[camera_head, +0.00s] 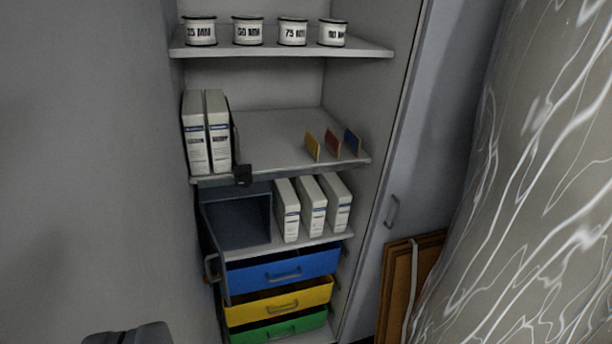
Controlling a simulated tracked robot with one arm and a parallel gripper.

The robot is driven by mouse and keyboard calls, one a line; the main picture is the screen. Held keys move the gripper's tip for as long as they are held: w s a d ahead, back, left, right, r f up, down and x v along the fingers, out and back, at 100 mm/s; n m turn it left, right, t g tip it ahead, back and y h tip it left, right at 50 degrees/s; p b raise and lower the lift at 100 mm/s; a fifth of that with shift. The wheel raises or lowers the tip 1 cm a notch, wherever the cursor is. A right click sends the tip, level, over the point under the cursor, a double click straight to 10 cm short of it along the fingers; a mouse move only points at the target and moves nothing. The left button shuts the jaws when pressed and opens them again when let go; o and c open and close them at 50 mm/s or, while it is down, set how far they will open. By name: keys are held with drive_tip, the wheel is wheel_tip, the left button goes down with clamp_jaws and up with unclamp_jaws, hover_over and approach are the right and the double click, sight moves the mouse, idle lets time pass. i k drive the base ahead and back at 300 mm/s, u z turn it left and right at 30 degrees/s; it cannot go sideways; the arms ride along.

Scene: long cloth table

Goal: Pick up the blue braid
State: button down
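No thing that is clearly a braid shows in the camera view. A small upright blue piece (352,142) stands at the right end of the middle shelf (270,128), beside a red piece (333,144) and a yellow piece (312,147). I cannot tell whether the blue piece is the braid. A dark rounded shape (128,335) at the bottom left edge may be part of my gripper. No fingertips show, so whether it is open or holds anything cannot be seen.
White labelled tins (247,32) stand on the top shelf, with white binders (207,132) below. An open grey compartment (238,222) sits above blue (283,268), yellow and green drawers. A cabinet door (425,150) and a patterned surface (545,170) are at right.

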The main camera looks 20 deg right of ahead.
sight(351, 140)
drive_tip(key=k, duration=0.5)
drive_tip(key=z, duration=1.75)
drive_tip(key=i, duration=1.1)
drive_tip(key=u, duration=1.85)
drive_tip(key=i, duration=0.75)
